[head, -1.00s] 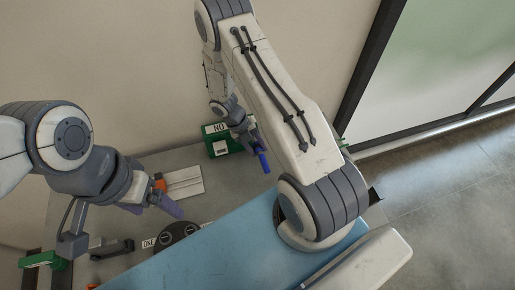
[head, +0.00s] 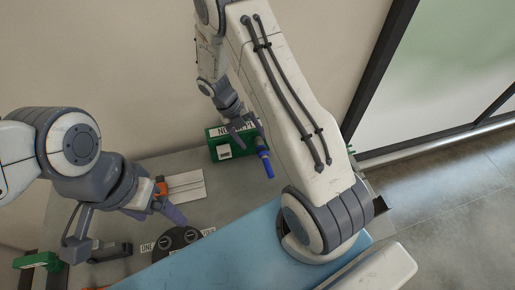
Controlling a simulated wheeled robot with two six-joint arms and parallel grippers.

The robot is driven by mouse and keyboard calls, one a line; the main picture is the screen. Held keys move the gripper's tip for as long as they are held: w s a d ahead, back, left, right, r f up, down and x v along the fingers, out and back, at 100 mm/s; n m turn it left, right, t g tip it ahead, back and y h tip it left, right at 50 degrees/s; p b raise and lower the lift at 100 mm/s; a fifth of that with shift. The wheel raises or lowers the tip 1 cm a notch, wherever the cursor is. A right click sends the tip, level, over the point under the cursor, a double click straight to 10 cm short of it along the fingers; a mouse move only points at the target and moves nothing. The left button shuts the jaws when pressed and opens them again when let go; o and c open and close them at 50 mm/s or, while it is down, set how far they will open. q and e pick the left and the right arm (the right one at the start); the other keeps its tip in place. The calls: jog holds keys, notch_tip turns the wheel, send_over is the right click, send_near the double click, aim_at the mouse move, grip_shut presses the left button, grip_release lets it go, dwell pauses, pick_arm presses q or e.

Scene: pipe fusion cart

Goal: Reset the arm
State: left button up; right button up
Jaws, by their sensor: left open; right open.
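My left gripper (head: 160,207) is over the left part of the grey cart top, with its purple-grey fingers apart. It is in front of an orange item (head: 161,187) and near a white sheet (head: 185,185); I cannot tell whether it touches either. My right gripper (head: 243,128) is at the back of the cart, in front of a green box with a white label (head: 221,148). Its fingers are small and partly covered by the arm. A blue cylindrical piece (head: 266,166) is beside it, standing out below the fingers.
A black round part with dials (head: 178,238) and white labels sits at the cart's front middle. A green part (head: 38,261) and a dark bracket (head: 110,251) are at the front left. A wall stands behind, with a glass partition (head: 440,70) at the right.

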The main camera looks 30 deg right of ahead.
jog(key=shift+v, duration=1.15)
jog(key=s+a+r+m+t+y+b, duration=0.1)
jog(key=s+a+r+m+b, duration=0.25)
jog(key=a+m, duration=0.3)
jog(key=s+a+r+m+t+y+b, duration=0.1)
jog(key=s+a+r+m+b, duration=0.25)
jog(key=a+m, duration=0.3)
jog(key=s+a+m+t+y+b, duration=0.1)
jog(key=s+a+m+b, duration=0.3)
jog(key=s+m, duration=0.8)
jog(key=shift+s+a+t+y+b, duration=0.35)
jog(key=shift+s+a+y, duration=0.45)
jog(key=shift+s+a, duration=0.4)
